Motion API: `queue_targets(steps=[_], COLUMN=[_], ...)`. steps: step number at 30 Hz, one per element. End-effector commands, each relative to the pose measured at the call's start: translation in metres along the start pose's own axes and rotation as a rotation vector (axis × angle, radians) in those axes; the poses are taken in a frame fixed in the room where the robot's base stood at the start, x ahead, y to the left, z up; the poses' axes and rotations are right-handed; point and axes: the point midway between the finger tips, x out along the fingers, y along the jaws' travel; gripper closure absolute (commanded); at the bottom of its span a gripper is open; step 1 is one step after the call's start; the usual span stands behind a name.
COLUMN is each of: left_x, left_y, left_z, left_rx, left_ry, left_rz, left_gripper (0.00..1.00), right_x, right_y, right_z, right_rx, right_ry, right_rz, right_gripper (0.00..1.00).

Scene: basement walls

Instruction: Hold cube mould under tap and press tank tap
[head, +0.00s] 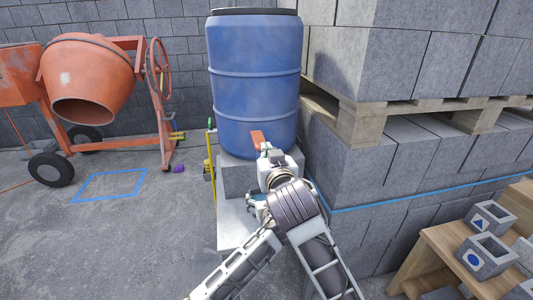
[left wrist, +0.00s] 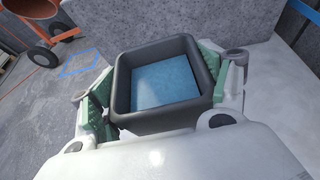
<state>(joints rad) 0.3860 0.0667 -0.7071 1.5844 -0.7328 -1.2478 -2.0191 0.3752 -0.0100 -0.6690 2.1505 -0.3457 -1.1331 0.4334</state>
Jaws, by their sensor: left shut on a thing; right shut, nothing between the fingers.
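The blue tank (head: 255,85) stands on grey blocks at the back. Its orange tap handle (head: 258,140) sticks out at the lower front. My right gripper (head: 266,153) is shut and empty, right at the handle; I cannot tell whether it touches. My left gripper (head: 257,207) is below it, largely hidden by my arms. In the left wrist view its green-padded fingers (left wrist: 160,95) are shut on the dark grey cube mould (left wrist: 122,88), which is open side up. A flat blue surface, like water, shows inside. The tap spout is hidden.
An orange concrete mixer (head: 90,75) stands left, near a blue taped square (head: 110,185) on the floor. Stacked grey blocks with a wooden pallet (head: 360,120) close off the right. A wooden bench (head: 430,250) at lower right holds marked grey hollow blocks (head: 487,255).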

Motion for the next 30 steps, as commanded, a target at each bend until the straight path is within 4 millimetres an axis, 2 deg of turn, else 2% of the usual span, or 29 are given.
queue_targets(steps=[11, 30], left_x=[0.000, 0.001], left_y=[0.003, 0.032], left_z=[0.002, 0.004], left_rx=[-0.001, -0.001], left_ry=[-0.002, -0.002], left_rz=[0.000, 0.001], left_gripper=[0.53, 0.53], right_x=[0.000, -0.004], right_y=[0.000, 0.000], right_z=[-0.004, -0.034], right_rx=[0.000, 0.001], right_ry=[0.001, 0.001], right_rz=[0.000, 0.000], right_gripper=[1.00, 1.00])
